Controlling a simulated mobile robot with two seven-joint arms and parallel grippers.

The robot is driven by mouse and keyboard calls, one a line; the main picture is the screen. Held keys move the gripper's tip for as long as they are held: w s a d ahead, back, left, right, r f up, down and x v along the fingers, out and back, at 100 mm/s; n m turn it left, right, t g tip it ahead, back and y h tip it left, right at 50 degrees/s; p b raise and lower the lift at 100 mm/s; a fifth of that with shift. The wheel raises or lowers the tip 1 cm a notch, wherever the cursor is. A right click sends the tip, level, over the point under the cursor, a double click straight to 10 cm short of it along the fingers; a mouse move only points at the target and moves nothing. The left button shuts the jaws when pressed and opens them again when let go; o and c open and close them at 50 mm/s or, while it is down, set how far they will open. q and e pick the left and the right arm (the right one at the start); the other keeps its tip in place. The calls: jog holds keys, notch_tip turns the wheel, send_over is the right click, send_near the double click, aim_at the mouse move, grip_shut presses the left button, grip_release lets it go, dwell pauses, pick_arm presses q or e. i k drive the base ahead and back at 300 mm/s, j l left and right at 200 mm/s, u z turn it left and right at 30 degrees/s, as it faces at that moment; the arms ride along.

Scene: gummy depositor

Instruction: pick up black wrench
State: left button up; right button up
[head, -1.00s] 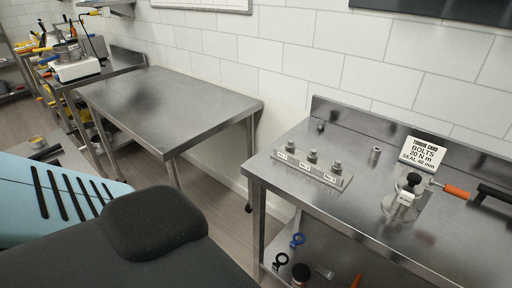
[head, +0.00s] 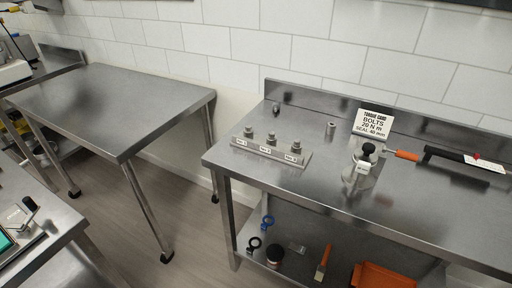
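A black wrench-like tool (head: 450,156) lies on the right steel table (head: 420,215), near its back edge at the right of the head view. It is a long black bar with a white label and a small red part at its right end. An orange handle (head: 406,155) sits just left of it, beside a small metal device with a black knob (head: 366,160); I cannot tell whether they touch. Neither of my grippers shows in the head view.
The left table (head: 110,105) is bare. Floor (head: 180,200) shows between the tables.

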aim_at(430, 150)
jog(key=z, duration=1.5)
